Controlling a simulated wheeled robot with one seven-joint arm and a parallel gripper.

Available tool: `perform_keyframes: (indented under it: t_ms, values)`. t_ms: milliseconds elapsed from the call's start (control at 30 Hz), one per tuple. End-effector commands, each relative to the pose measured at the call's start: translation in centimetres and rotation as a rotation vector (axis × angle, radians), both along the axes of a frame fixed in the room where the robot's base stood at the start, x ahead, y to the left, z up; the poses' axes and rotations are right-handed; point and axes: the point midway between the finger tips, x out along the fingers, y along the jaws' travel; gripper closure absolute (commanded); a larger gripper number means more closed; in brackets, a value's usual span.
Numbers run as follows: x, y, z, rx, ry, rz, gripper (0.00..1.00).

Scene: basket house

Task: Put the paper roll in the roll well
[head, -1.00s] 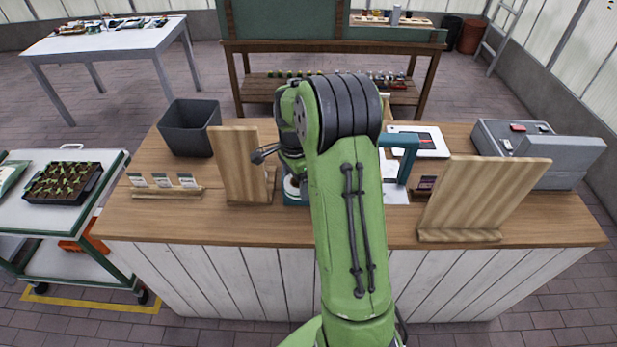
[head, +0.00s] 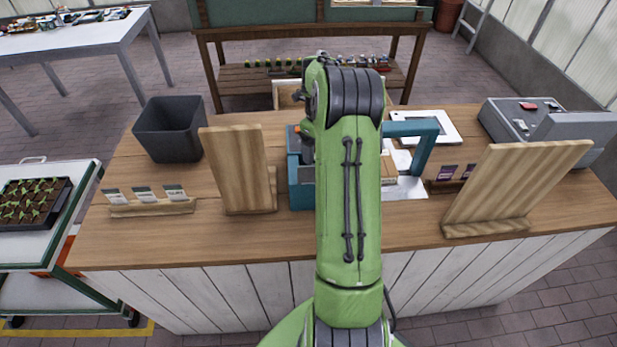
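No paper roll shows in the head view; my green arm hides the middle of the counter. I cannot pick out the roll well. A teal box-like device (head: 301,182) stands on the counter just left of my arm, partly hidden by it. A teal arched frame (head: 424,150) stands just right of my arm over a pale metal plate (head: 408,187). My gripper is hidden behind my arm, so its fingers and anything in them cannot be seen.
Wooden upright boards (head: 237,165) and (head: 520,185) stand left and right on the counter (head: 260,237). A dark bin (head: 170,130), a card holder (head: 150,207), a white-framed tablet (head: 425,127) and a grey register (head: 545,125) also stand there. The front counter strip is clear.

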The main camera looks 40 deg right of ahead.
Motion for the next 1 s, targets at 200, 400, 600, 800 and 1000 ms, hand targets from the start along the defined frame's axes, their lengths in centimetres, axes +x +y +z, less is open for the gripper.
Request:
perform_keyframes:
  t_ms: [200,400,600,800,1000]
  values:
    - [-0.1,0.1,-4.6,0.004,0.002,0.001,0.61]
    - [0.0,0.1,-7.4,0.003,0.002,0.002,0.61]
    - [0.0,0.0,-9.5,0.0,-0.001,0.002,0.61]
    - [0.0,0.0,-9.8,0.0,-0.001,0.002,0.61]
    - [0.0,0.1,-9.9,0.001,0.0,0.003,0.14]
